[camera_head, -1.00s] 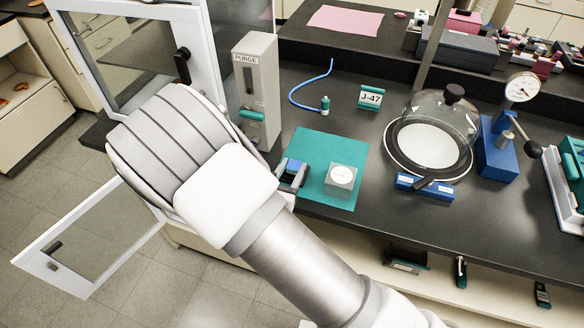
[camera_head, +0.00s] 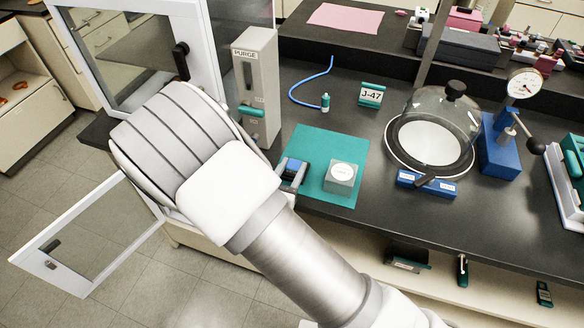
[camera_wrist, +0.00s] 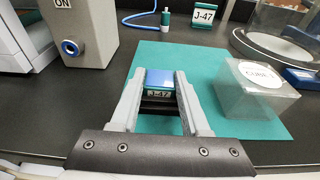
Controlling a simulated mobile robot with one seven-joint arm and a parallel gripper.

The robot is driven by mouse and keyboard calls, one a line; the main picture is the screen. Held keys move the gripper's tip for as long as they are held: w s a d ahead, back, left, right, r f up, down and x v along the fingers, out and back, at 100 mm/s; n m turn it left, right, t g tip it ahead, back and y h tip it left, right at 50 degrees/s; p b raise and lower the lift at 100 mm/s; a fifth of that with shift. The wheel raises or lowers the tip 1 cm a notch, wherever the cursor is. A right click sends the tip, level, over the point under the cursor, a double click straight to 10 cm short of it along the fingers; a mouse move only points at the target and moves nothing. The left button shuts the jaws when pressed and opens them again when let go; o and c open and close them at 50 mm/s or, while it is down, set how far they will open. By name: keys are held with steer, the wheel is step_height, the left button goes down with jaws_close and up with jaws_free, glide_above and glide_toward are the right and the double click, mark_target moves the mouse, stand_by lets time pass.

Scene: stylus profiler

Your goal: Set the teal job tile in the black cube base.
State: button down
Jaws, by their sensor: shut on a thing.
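My gripper (camera_wrist: 160,92) shows in the wrist view, its two grey fingers closed on a small J-47-labelled piece (camera_wrist: 159,94). A blue top (camera_wrist: 159,76) lies just behind the label and black shows below it. I cannot tell whether label, blue top and black part are one piece. In the head view the blue top (camera_head: 293,167) sits between the fingertips at the left side of the teal mat (camera_head: 318,143). A teal-framed J-47 plate (camera_head: 371,94) stands on the bench behind the mat. The black cube base cannot be made out clearly between the fingers.
A clear cube labelled CUBE 1 (camera_head: 341,179) stands on the mat, right of my gripper. The PURGE box (camera_head: 257,95) stands close at the left. A glass dome (camera_head: 432,125) and a blue dial-gauge stand (camera_head: 497,150) are at the right. A blue hose (camera_head: 304,103) lies behind.

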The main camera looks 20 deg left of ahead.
steer(key=shift+r+p, duration=0.6)
steer(key=shift+r, duration=0.1)
steer(key=c, duration=1.1)
jaws_free()
jaws_close()
steer(key=shift+f+b, duration=0.25)
steer(key=shift+b, duration=0.2)
stand_by(0.7)
